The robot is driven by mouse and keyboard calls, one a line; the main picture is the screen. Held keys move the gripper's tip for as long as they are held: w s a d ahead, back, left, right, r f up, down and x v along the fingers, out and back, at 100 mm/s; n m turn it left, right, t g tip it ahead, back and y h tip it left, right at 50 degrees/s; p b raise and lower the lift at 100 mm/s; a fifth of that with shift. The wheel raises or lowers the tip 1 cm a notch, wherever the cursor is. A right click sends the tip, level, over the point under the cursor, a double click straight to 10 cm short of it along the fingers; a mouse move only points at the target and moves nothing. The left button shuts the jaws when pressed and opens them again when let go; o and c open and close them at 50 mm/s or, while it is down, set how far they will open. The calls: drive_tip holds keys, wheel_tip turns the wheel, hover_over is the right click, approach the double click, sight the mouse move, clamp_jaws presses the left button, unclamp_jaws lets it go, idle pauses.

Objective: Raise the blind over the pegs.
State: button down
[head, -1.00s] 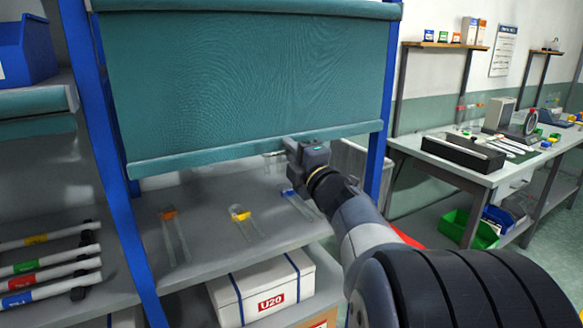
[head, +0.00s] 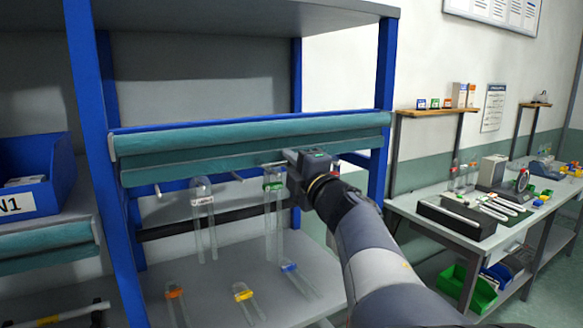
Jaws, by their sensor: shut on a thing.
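The teal blind (head: 225,157) is mostly rolled up, a short strip below its roll (head: 250,130) between the blue posts. My gripper (head: 288,158) is shut on the blind's bottom bar, right of its middle. Below the bar, pegs show on a back rail: a bare peg (head: 157,190) at left, a peg with a labelled glass tube (head: 203,215) on it, and a green-marked glass tube (head: 273,205) hanging near my gripper. My gripper and arm hide part of the rail at right.
On the shelf (head: 215,290) below lie tubes with orange (head: 175,294), yellow (head: 243,292) and blue (head: 290,268) marks. A blue bin (head: 35,180) stands at left. A workbench (head: 450,235) with instruments stands at right.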

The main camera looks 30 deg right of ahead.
drive_tip(key=shift+r+p, duration=0.4)
drive_tip(key=shift+r, duration=0.6)
drive_tip(key=c, duration=1.6)
unclamp_jaws()
drive_tip(key=shift+c, duration=0.2)
drive_tip(key=shift+f, duration=0.1)
drive_tip(key=s+f+b, duration=0.2)
drive_tip(key=s, duration=0.8)
drive_tip(key=shift+s+d, duration=0.15)
drive_tip(key=shift+s, duration=0.15)
